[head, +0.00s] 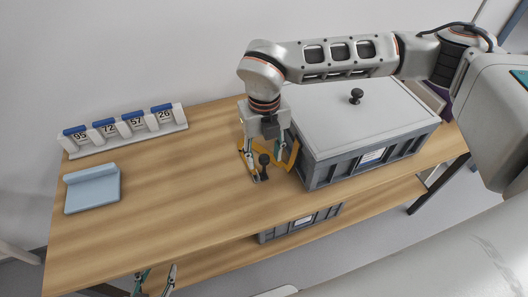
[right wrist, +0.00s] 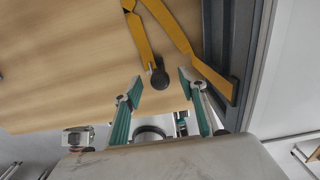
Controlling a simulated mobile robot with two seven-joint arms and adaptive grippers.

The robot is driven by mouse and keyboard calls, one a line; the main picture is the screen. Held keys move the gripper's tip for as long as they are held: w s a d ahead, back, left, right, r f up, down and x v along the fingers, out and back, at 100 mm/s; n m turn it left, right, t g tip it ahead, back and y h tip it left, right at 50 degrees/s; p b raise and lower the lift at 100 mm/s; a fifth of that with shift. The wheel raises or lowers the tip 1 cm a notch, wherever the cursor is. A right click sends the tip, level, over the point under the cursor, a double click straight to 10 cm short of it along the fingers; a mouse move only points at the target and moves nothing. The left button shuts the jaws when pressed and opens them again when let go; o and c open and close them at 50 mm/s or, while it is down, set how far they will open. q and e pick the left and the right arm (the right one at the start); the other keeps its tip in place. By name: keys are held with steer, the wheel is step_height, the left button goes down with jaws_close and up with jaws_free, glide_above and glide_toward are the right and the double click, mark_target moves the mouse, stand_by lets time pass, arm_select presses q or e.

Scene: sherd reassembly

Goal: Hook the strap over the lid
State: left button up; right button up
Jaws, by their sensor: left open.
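The grey crate's flat lid (head: 345,115) is on the crate and has a small black knob (head: 356,96) on top. The yellow strap (head: 290,157) is at the crate's left side. In the right wrist view the strap (right wrist: 181,35) forms a V with two limbs. A black round-ended handle (right wrist: 159,79) is at the end of one limb; it also shows in the head view (head: 264,161). My right gripper (head: 262,172) is open above the strap, with the handle ahead between its fingertips (right wrist: 160,88). My left gripper (head: 156,272) is open, low at the table's front edge.
A rack with blue-topped number tags (head: 125,131) stands at the table's back left. A light blue folded pad (head: 92,188) lies before it. A second crate (head: 300,223) is on the lower shelf. The table's left middle (head: 180,190) is clear.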

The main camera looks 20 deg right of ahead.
jaws_close()
arm_select(q)
steer(key=shift+s+f, duration=0.15)
steer(key=shift+f, duration=0.1)
arm_select(e)
steer(key=shift+r, duration=0.15)
steer(key=shift+r+p, duration=0.55)
steer(key=shift+r, duration=0.1)
steer(key=shift+r+p, duration=0.55)
steer(key=shift+r, duration=0.2)
arm_select(q)
steer(key=r, duration=0.1)
steer(key=w+r, duration=0.1)
steer(key=r, duration=0.1)
steer(key=shift+r, duration=0.15)
